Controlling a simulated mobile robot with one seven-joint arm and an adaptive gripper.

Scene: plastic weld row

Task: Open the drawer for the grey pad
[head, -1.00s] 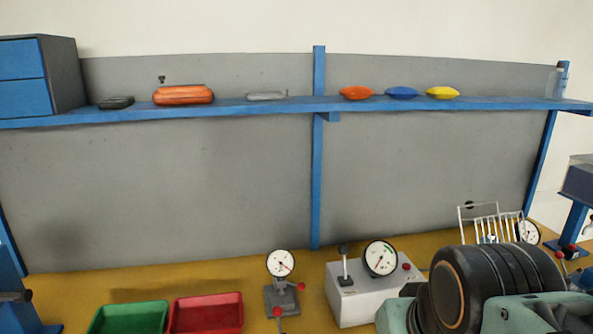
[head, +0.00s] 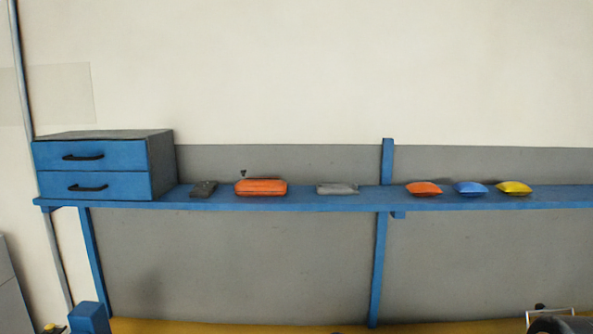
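A small two-drawer cabinet (head: 162,165) stands at the left end of the blue shelf, with blue fronts and a grey body. The upper drawer (head: 115,153) and the lower drawer (head: 120,186) each have a black bar handle, and both look shut. A light grey flat pad-like piece (head: 337,189) lies on the shelf left of the blue post. A darker grey piece (head: 203,189) lies close to the cabinet's right side. I cannot tell which of the two is the grey pad. My gripper is not in view.
The blue shelf (head: 300,205) also carries an orange case (head: 261,187) and orange (head: 424,189), blue (head: 471,188) and yellow (head: 514,187) pillow-shaped pieces. A blue post (head: 378,260) crosses the shelf. The space in front of the drawers looks clear.

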